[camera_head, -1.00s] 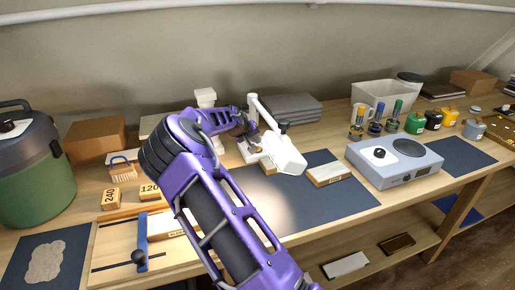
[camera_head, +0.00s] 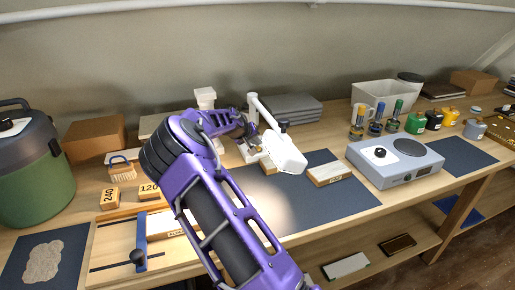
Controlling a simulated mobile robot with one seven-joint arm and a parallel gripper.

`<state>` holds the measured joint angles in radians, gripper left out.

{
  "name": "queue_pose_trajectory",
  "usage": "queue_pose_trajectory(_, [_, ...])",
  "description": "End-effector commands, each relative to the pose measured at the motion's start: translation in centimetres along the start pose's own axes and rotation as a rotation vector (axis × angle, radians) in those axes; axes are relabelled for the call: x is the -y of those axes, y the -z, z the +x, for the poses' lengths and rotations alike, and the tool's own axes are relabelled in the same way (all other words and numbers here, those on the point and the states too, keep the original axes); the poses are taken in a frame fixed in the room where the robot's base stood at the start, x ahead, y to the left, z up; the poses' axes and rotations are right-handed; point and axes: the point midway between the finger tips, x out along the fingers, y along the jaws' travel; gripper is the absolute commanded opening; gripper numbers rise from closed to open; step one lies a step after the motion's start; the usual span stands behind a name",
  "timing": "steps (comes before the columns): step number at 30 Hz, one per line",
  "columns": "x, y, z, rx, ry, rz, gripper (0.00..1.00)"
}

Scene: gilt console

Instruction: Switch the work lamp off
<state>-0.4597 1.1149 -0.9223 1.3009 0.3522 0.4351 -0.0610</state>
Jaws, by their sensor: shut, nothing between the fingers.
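The white work lamp (camera_head: 284,152) stands at the back middle of the bench, with an upright post, a jointed arm and a tilted head. A warm pool of light lies on the dark mat (camera_head: 318,205) below and in front of it. My purple arm reaches in from the front. My gripper (camera_head: 257,144) is at the lamp's base, left of the lamp head, and looks shut with nothing held. The fingertips are small and partly hidden, so I cannot tell whether they touch the lamp. No switch can be made out.
A wooden block (camera_head: 329,174) and a grey hot plate (camera_head: 395,162) stand to the right. A white stand (camera_head: 205,98) is behind my arm. A green canister (camera_head: 28,165) stands at the far left. The mat's front is clear.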

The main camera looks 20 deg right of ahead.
Motion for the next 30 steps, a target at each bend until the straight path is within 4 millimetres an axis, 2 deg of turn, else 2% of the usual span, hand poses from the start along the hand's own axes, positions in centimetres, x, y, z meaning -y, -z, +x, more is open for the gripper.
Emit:
queue_pose_trajectory(19, [0.43,-0.44,0.60,0.000,0.000,0.000,0.00])
queue_pose_trajectory(30, [-0.11,0.08,-0.11,0.000,0.000,0.001,0.00])
